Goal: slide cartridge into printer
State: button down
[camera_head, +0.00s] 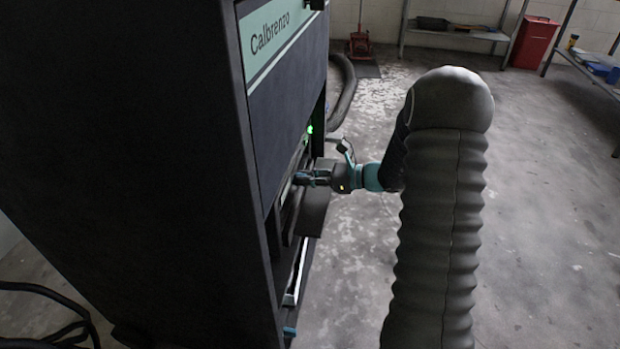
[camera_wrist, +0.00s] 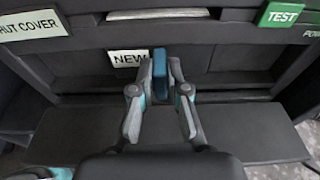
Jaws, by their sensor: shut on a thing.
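The printer (camera_head: 285,85) is a tall dark cabinet marked "Calbrenzo" at the left of the head view. In the wrist view, a dark cartridge with a white "NEW" label (camera_wrist: 128,58) sits in the printer's front opening. A blue upright tab (camera_wrist: 159,72) stands out beside the label. My gripper (camera_wrist: 160,90) is shut on this tab, one finger on each side. In the head view my gripper (camera_head: 303,178) reaches into the printer's front from the right. How deep the cartridge sits is hidden.
An open dark cover (camera_wrist: 250,132) forms a ledge below the opening. A green "TEST" button (camera_wrist: 283,14) and a "SHUT COVER" label (camera_wrist: 30,25) flank it above. A green light (camera_head: 310,129) glows on the printer. The floor to the right is clear; shelves and a red bin (camera_head: 535,42) stand far back.

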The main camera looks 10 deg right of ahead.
aim_at(295, 184)
jog(key=shift+r+x, duration=0.15)
jog(key=shift+x, duration=0.6)
jog(key=shift+r+x, duration=0.15)
jog(key=shift+x, duration=0.6)
jog(key=c, duration=1.1)
grip_release()
jog(key=shift+a, duration=0.15)
jog(key=v, duration=1.2)
